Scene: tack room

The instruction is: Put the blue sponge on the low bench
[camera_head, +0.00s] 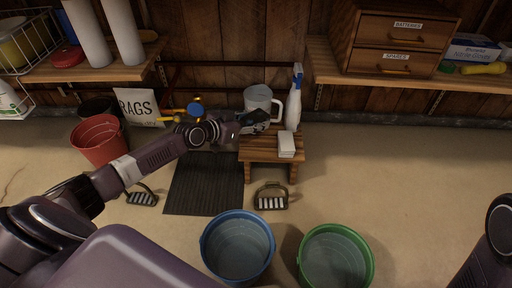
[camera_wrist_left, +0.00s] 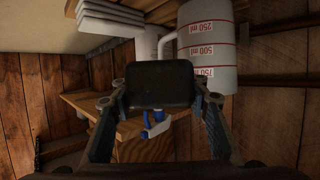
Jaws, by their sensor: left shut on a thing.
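My left gripper (camera_head: 247,123) is above the left part of the low wooden bench (camera_head: 262,155), in front of the measuring jug. In the left wrist view its fingers (camera_wrist_left: 160,108) are shut on a dark, rounded block (camera_wrist_left: 160,84). The block is sponge-shaped but looks nearly black, so its blue does not show clearly. I cannot tell whether the block touches the bench. No other blue sponge shows. The right gripper is out of view.
The bench bears a white jug (camera_head: 256,98), a spray bottle (camera_head: 294,106) and a white block (camera_head: 286,143). A blue bucket (camera_head: 206,240), a green bucket (camera_head: 304,258) and a brush (camera_head: 270,196) are on the floor in front. The bench's front middle is bare.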

